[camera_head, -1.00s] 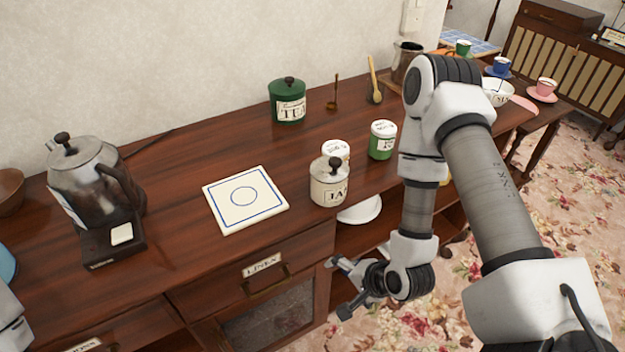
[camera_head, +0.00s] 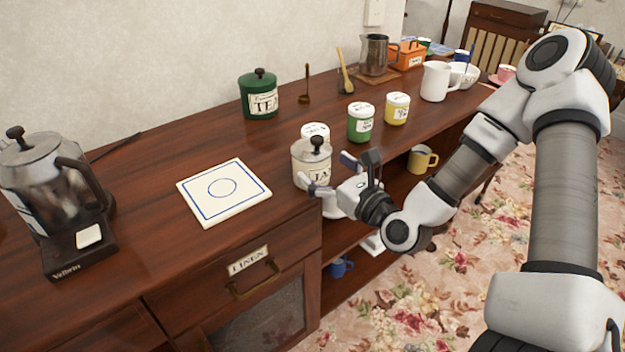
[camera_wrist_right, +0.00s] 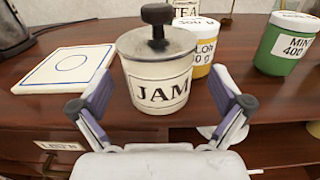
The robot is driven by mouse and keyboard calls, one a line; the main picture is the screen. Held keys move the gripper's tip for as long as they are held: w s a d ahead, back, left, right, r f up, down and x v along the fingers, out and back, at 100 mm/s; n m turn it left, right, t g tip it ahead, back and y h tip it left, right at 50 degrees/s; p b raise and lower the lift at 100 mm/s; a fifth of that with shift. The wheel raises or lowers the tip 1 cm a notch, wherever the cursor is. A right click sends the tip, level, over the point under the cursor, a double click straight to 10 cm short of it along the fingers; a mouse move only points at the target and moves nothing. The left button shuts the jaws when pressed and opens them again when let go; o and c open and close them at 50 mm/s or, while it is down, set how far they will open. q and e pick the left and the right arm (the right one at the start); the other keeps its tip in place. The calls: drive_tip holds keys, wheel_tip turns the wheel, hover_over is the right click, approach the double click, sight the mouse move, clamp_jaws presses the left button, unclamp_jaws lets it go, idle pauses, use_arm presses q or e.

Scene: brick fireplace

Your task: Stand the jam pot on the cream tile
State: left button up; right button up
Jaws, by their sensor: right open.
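The cream jam pot (camera_head: 308,166), with a dark knob and a JAM label, stands upright near the front edge of the wooden counter. It also shows in the right wrist view (camera_wrist_right: 158,65). The cream tile (camera_head: 224,192), with a blue square line and circle, lies bare to the left of the pot; it is in the right wrist view too (camera_wrist_right: 66,68). My right gripper (camera_head: 329,174) is open at the front right of the pot. In the wrist view its fingers (camera_wrist_right: 160,112) spread to either side, with the pot just ahead between them. My left gripper is out of view.
A white-lidded jar (camera_head: 315,131) stands close behind the pot. Green (camera_head: 360,123) and yellow (camera_head: 396,108) jars stand to the right. A green tea canister (camera_head: 259,94) is at the back. A kettle on its base (camera_head: 50,195) stands left of the tile.

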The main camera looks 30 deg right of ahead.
drive_tip(key=shift+w+a+f+b, duration=0.15)
drive_tip(key=shift+w+f+b, duration=0.35)
drive_tip(key=shift+w+b, duration=0.2)
drive_tip(key=shift+w+a+r+p, duration=0.1)
drive_tip(key=shift+w+r+p, duration=0.2)
drive_tip(key=shift+w, duration=0.25)
drive_tip(key=shift+w+a+r+p, duration=0.1)
drive_tip(key=shift+w+r+p, duration=0.05)
drive_tip(key=shift+w+p, duration=0.3)
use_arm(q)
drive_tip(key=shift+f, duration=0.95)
use_arm(e)
drive_tip(key=shift+d, duration=0.1)
drive_tip(key=shift+c, duration=1.1)
drive_tip(key=c, duration=1.5)
drive_tip(key=shift+o, duration=0.2)
drive_tip(key=shift+r, duration=0.1)
